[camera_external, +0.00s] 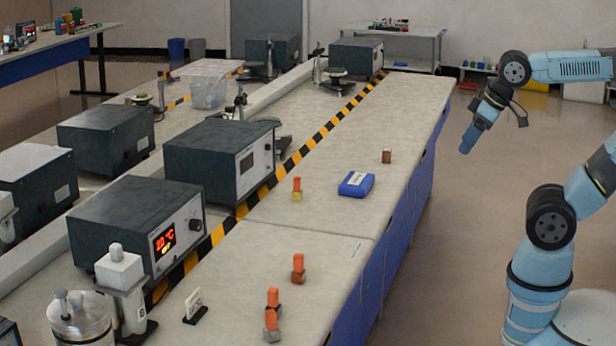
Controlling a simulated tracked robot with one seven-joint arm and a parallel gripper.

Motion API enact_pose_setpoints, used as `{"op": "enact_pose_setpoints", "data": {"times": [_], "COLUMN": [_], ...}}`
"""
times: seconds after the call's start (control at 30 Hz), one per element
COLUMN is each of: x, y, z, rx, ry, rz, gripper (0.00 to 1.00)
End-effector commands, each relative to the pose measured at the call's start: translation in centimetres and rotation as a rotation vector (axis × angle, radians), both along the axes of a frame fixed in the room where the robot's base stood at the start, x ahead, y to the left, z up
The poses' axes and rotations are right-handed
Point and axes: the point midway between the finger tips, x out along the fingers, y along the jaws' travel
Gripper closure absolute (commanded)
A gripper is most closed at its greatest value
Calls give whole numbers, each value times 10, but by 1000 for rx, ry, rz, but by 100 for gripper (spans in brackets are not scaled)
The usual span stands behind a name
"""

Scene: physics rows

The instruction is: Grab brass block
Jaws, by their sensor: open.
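A small block with a yellowish, brass-like base and an orange top (297,194) stands upright on the near bench, left of the blue case. It looks like the brass block. My gripper (465,149) hangs at the end of my blue arm at the upper right, pointing down and to the left. It is beyond the bench's right edge, well away from the block. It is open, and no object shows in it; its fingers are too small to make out.
Other orange-topped blocks (298,270) (272,325) stand nearer on the bench (330,235). A blue case (356,184) and a small brown block (386,157) lie right of the brass one. Dark instrument boxes (215,160) line the left, behind a striped strip.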

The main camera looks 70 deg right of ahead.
Motion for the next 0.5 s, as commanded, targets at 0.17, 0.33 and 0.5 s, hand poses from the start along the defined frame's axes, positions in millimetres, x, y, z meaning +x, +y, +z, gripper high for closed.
{"op": "enact_pose_setpoints", "data": {"times": [0.17, 0.33, 0.5], "x": [0, 0, 5], "y": [0, 0, 2], "z": [0, 0, -1], "rx": [0, 0, 22], "ry": [0, 0, 15], "rz": [0, -1, -16], "gripper": [47, 48, 48]}}
